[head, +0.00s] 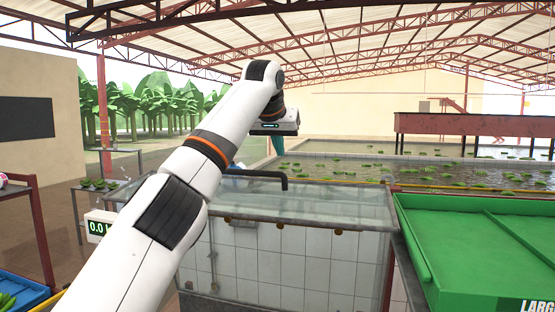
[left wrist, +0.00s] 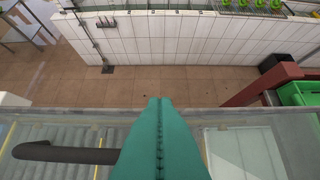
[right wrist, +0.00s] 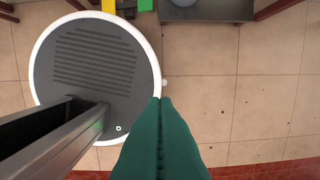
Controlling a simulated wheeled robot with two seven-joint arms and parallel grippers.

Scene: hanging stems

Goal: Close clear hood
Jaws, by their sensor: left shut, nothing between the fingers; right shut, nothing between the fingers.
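The clear hood (head: 330,205) is a see-through panel at the top of a white-tiled tank. Its black bent handle (head: 262,174) shows just right of my left arm. In the left wrist view the hood's clear panel (left wrist: 250,150) and dark handle (left wrist: 65,153) lie low in the picture, the handle left of the fingers. I cannot tell how far the hood is open. My left gripper (head: 277,145) has teal fingers, shut and empty, above and beyond the handle; they also show in the left wrist view (left wrist: 160,102). My right gripper (right wrist: 160,102) is shut and empty over the floor.
The tiled tank (head: 290,258) stands in front. A green tray (head: 475,245) is at the right, a scale display (head: 98,227) and a blue crate (head: 20,288) at the left. Water with floating green bunches (head: 430,172) lies behind. Bare tiled floor (right wrist: 240,90) is below my right gripper.

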